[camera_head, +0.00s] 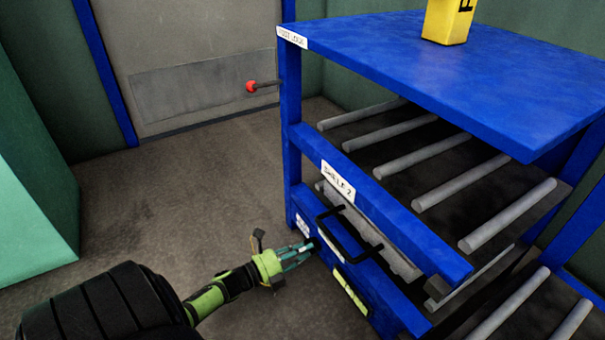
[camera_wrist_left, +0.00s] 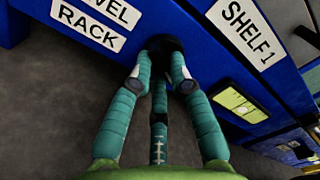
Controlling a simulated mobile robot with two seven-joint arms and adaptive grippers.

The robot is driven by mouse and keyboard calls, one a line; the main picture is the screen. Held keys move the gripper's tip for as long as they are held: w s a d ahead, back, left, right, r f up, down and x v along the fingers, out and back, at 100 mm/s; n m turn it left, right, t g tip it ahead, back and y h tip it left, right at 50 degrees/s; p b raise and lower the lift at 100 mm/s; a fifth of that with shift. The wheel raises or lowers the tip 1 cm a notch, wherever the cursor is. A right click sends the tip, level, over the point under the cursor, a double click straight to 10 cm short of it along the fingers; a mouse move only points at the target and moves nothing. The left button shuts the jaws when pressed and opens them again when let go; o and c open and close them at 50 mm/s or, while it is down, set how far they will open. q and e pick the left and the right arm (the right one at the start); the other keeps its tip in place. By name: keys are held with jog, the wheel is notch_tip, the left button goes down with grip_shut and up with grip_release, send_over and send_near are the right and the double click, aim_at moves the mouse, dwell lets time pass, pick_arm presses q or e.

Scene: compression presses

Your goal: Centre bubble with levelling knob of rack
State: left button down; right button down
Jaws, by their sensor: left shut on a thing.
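The blue rack (camera_head: 475,75) stands at the right in the head view. Its dark levelling knob (camera_wrist_left: 164,43) shows in the left wrist view, between the "LEVEL RACK" and "SHELF 1" labels. My left gripper (camera_head: 301,252) is shut on this knob; its green fingers (camera_wrist_left: 160,75) close around it and hide part of it. The yellow-green bubble level (camera_wrist_left: 240,103) lies on the rack face right of the fingers; it also shows in the head view (camera_head: 350,290). The bubble's position in the vial is too small to tell. My right gripper is not in view.
A black handle (camera_head: 345,240) sticks out from the rack above the gripper. A red-tipped lever (camera_head: 252,87) juts out at the rack's far post. A yellow object (camera_head: 447,20) stands on the rack top. The floor left of the rack is clear.

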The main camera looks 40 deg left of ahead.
pick_arm(q)
jog(key=shift+m, duration=0.8)
jog(key=c, duration=1.1)
grip_release()
jog(key=shift+c, duration=0.2)
jog(key=shift+s+a, duration=0.15)
jog(key=shift+s, duration=0.3)
jog(key=v, duration=1.1)
